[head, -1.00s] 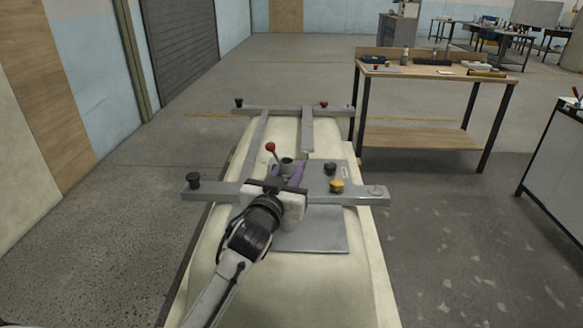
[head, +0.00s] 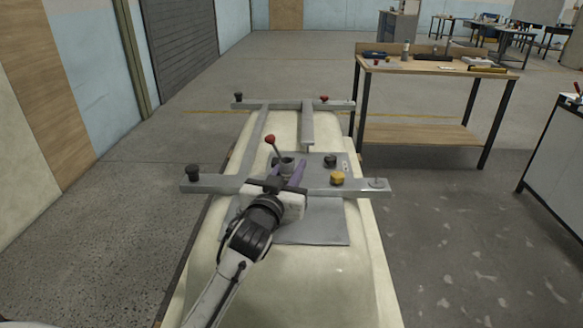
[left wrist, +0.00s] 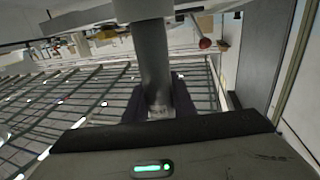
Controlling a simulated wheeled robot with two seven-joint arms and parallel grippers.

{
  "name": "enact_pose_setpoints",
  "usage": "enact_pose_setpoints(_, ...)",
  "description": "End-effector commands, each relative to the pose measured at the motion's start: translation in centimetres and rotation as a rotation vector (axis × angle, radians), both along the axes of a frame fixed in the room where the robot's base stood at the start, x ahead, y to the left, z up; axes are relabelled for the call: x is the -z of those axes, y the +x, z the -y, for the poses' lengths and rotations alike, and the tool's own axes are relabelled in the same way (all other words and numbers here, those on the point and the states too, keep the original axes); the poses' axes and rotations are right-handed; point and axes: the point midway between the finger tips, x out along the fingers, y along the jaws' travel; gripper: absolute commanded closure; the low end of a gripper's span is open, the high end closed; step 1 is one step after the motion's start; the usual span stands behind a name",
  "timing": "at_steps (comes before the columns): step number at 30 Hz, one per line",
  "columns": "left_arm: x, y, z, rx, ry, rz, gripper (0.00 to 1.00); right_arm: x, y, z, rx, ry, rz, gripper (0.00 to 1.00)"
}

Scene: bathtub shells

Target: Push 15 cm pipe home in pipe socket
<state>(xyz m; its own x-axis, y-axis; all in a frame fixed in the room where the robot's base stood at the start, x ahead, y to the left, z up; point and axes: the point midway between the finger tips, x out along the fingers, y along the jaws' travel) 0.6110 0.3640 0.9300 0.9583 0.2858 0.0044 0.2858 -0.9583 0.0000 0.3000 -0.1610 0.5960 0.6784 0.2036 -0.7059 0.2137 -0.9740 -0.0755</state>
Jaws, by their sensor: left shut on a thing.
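The pipe (left wrist: 152,65) is a grey cylinder; in the head view its dark round top end (head: 287,160) shows between my fingers. My left gripper (head: 289,173) is shut on it over the bathtub shell. The left wrist view looks upside down; there the pipe runs between my dark fingers (left wrist: 158,105) to a light grey collar (left wrist: 145,9) at the top edge, which appears to be the pipe socket. How deep the pipe sits in it cannot be told. In the head view my gripper hides the socket. My right gripper is not in view.
A red-ball lever (head: 270,140) stands close to the gripper. A grey crossbar (head: 215,186) with black and yellow knobs (head: 337,178) spans the cream bathtub shell (head: 330,275). A grey plate (head: 315,225) lies beside the gripper. A wooden workbench (head: 440,68) stands at the back right.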

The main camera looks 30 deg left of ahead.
Motion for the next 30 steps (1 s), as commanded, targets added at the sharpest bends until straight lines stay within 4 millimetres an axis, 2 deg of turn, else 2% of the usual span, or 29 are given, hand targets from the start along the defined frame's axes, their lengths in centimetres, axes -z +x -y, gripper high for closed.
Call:
enact_pose_setpoints(7, 1.0, 0.0, 0.0, -0.001, -0.002, -0.008, 0.99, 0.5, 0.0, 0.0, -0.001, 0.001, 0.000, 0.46)
enact_pose_setpoints(8, 1.0, 0.0, 0.0, -0.001, -0.002, -0.008, 0.75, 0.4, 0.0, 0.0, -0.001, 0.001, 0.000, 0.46)
enact_pose_setpoints(12, 0.9, 0.0, 0.0, -0.001, -0.002, -0.007, 0.55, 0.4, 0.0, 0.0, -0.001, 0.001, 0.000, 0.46)
enact_pose_setpoints(25, 0.8, -0.2, 0.1, 0.000, -0.003, -0.005, 0.55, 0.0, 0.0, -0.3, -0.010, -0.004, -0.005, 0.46)
enact_pose_setpoints(30, 1.0, -3.7, 1.1, 0.000, -0.004, -0.007, 0.55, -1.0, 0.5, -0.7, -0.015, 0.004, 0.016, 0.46)
